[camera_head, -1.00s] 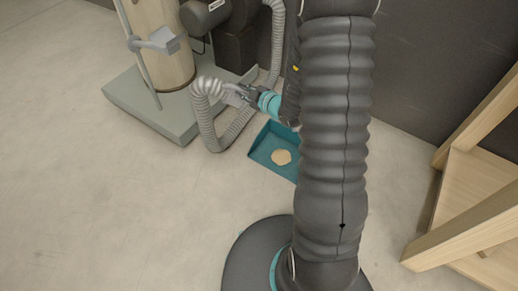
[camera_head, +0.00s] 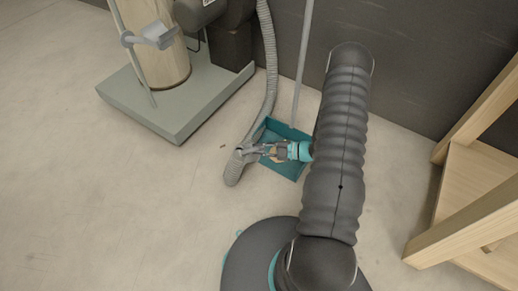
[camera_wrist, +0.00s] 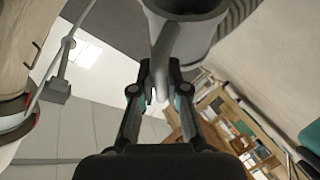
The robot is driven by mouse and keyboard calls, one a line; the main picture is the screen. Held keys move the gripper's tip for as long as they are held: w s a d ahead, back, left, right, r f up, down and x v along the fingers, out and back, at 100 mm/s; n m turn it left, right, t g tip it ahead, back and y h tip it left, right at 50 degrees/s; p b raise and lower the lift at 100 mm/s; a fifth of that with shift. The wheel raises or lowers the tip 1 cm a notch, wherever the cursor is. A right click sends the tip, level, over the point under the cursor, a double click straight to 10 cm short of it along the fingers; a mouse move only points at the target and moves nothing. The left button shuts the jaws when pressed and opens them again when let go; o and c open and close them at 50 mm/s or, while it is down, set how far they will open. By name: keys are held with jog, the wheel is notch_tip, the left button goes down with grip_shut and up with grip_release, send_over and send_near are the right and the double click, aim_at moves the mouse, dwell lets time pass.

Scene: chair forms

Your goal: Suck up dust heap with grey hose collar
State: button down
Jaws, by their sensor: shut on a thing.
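The grey ribbed hose (camera_head: 270,60) comes down from the machine at the back and loops on the floor. My gripper (camera_head: 256,149) is shut on the grey hose collar at its end. In the wrist view the collar (camera_wrist: 190,28) is a pale grey ring, with a grey tab between my fingers (camera_wrist: 158,92). A tan dust heap (camera_head: 275,157) lies in the teal dustpan (camera_head: 285,130). My gripper is over the dustpan's left side and mostly hides the heap. I cannot tell whether the collar touches the dust.
A grey-green base (camera_head: 190,115) carries a wooden drum (camera_head: 158,55) at the upper left. The dustpan's thin grey handle (camera_head: 304,60) rises at the back. A wooden frame (camera_head: 465,180) stands at the right. Pale floor is clear at the left.

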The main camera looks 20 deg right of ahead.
jog(key=w+d+f+b, duration=0.2)
jog(key=d+f+b, duration=0.4)
jog(key=d+f, duration=0.1)
jog(key=shift+w+f+b, duration=0.2)
jog(key=shift+f+b, duration=0.15)
jog(key=shift+f, duration=0.5)
jog(key=shift+d, duration=0.1)
